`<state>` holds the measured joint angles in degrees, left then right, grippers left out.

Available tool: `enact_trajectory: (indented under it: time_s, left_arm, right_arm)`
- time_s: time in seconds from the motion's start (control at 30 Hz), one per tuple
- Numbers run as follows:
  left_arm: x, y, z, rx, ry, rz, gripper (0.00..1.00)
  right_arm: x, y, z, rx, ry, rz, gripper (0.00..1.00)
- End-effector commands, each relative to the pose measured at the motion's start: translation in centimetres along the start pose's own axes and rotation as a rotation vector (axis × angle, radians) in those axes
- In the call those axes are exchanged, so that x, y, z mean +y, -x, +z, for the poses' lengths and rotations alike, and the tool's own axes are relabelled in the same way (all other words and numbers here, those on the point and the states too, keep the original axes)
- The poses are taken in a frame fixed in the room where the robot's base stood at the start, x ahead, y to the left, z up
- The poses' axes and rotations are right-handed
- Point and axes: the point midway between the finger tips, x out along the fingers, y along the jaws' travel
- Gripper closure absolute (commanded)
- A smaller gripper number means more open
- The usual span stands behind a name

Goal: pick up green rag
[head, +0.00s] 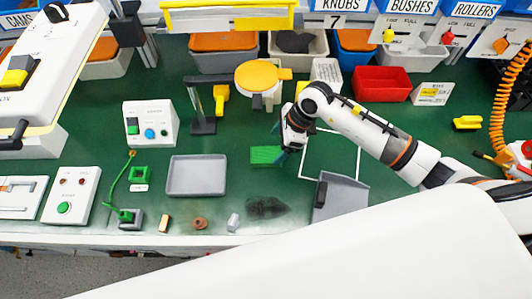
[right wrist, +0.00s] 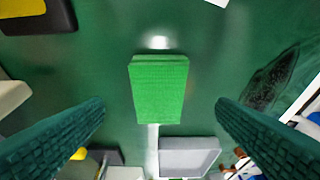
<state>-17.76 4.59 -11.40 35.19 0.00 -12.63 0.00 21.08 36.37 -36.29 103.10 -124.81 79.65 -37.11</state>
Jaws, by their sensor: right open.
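The green rag (head: 267,154) lies flat as a small bright green rectangle on the dark green table, left of the white-outlined square. In the right wrist view the rag (right wrist: 158,90) is near the middle, between the two dark teal fingers but apart from both. My right gripper (head: 281,141) is open and empty, at the rag's right end in the head view. How high it is above the rag is hard to tell. My left gripper is not in view.
A grey tray (head: 197,189) lies left of the rag, and a dark smudge (head: 266,208) is in front of it. A grey dustpan-like thing (head: 340,200) is to the right. A black stand (head: 203,127) and a round orange-topped stool-like thing (head: 258,78) stand behind.

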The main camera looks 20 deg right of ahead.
Motion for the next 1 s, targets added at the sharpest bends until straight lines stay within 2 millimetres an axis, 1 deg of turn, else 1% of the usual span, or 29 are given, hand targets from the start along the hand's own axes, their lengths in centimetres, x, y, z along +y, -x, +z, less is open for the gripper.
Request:
enact_trajectory:
  time_s: [0.07,0.17,0.33,0.4,0.5,0.6,0.77,0.87,1.0]
  left_arm:
    - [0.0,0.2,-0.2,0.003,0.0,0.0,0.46]
    - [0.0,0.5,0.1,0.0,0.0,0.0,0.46]
    - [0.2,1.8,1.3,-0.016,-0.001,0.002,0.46]
    - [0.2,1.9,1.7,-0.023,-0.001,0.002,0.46]
    - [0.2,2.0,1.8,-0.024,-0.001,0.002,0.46]
    - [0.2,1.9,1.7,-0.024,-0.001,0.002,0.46]
    - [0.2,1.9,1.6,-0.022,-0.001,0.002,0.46]
    - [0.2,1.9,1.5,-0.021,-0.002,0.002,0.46]
    - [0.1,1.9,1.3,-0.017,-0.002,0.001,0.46]
  right_arm:
    - [0.0,-0.5,0.0,0.0,-0.001,-0.001,0.2]
    - [-0.1,-1.1,-0.2,0.001,-0.001,-0.001,0.2]
    - [-0.4,-3.5,-0.7,0.001,-0.003,-0.004,0.2]
    - [-0.2,-4.6,-0.6,0.002,-0.002,-0.001,0.2]
    - [-0.2,-5.6,-0.5,0.0,-0.002,-0.001,0.2]
    - [-0.2,-5.9,-0.5,0.0,0.0,0.001,0.2]
    - [-0.2,-5.9,-0.4,0.0,0.0,0.002,0.2]
    - [-0.2,-5.9,-0.4,0.0,0.0,0.002,0.35]
    - [-0.2,-5.9,-0.4,0.0,0.0,0.002,0.58]
